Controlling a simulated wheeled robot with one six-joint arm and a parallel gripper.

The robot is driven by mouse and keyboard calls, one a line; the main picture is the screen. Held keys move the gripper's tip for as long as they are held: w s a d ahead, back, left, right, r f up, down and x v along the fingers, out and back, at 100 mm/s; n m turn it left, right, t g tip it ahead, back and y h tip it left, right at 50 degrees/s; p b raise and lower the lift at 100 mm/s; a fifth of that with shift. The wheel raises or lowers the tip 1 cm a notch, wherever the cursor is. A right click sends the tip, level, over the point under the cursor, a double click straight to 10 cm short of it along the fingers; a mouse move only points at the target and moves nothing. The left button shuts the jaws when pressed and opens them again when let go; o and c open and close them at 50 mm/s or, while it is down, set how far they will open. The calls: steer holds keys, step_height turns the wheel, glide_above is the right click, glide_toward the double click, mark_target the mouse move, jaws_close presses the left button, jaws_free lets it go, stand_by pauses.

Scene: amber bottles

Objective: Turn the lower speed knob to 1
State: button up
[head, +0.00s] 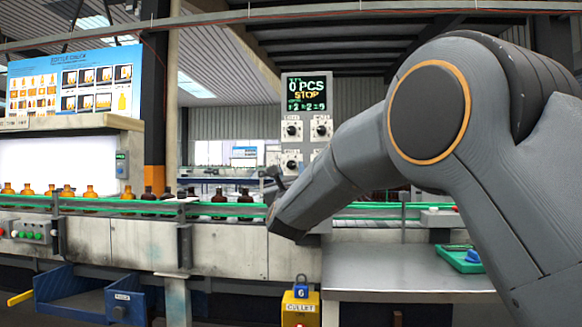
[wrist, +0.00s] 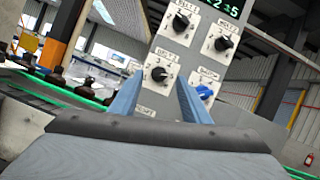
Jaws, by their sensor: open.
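The grey control panel (head: 306,106) stands behind the conveyor, with a display reading "0 PCS STOP". The lower-left black knob (wrist: 158,74) sits on a white numbered plate; it also shows in the head view (head: 291,165). Its label and exact setting are too small to read surely. In the wrist view, two more black knobs, upper left (wrist: 181,22) and upper right (wrist: 223,43), sit above, and a blue knob (wrist: 205,91) is at lower right. My gripper (wrist: 160,90) is open, its blue fingers apart below and either side of the lower-left knob, no contact visible.
Amber bottles (head: 90,192) and dark bottles (head: 245,196) stand along the green-railed conveyor (head: 110,206). A grey table (head: 400,268) with a green tray (head: 460,258) is at the right. A yellow box (head: 300,308) and blue bin (head: 75,295) are low in front.

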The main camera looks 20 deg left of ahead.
mark_target(291, 165)
steer(key=shift+x, duration=1.95)
steer(key=c, duration=1.1)
